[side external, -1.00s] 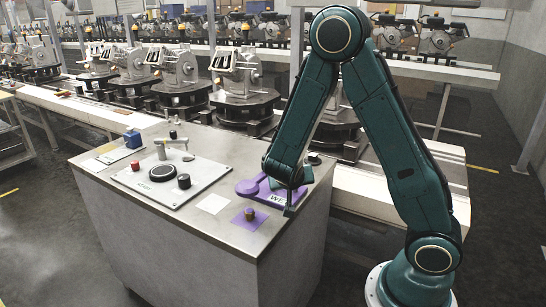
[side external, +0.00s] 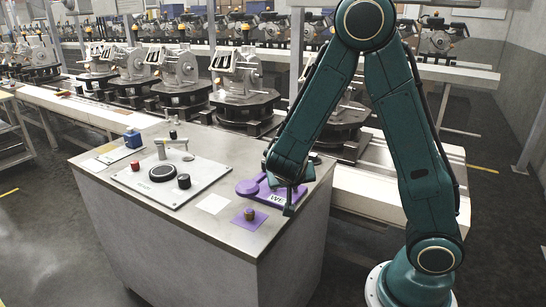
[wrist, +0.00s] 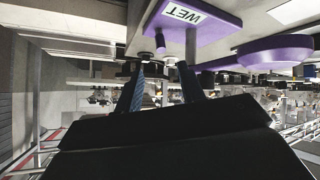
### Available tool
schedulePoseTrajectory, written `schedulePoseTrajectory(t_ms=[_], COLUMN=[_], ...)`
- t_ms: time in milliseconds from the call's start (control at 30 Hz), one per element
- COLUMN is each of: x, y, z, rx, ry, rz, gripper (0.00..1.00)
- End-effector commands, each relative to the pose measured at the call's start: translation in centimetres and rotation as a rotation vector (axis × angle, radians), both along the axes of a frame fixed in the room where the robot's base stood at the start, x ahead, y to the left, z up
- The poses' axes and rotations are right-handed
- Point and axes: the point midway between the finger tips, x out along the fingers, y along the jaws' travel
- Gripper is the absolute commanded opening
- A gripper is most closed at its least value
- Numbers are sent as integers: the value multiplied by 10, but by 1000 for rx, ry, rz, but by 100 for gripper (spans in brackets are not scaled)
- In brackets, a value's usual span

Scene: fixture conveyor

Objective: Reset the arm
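My gripper (side external: 289,207) is low at the right front edge of the grey cabinet top, in front of the purple board (side external: 262,189) marked "WET". In the wrist view my two fingers (wrist: 163,75) stand apart with background showing between them, and nothing is seen held. The purple board (wrist: 190,28) and its round purple part (wrist: 265,53) show along the top of that view. In the side view my arm hides part of the board. Whether the fingertips touch the board or cabinet, I cannot tell.
The cabinet top (side external: 200,236) also bears a white panel (side external: 205,178) with black and red knobs, a blue block (side external: 133,139), a white square (side external: 213,204) and a purple square with a brown knob (side external: 249,214). Conveyors with machines (side external: 243,80) stand behind.

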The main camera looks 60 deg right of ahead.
Motion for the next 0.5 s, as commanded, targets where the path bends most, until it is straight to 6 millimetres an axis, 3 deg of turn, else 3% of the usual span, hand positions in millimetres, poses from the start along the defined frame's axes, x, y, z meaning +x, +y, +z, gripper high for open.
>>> schedulePoseTrajectory(t_ms=[500], x=[-31], y=[33], z=[42], rx=[226], ry=[76], rz=[100], gripper=[39])
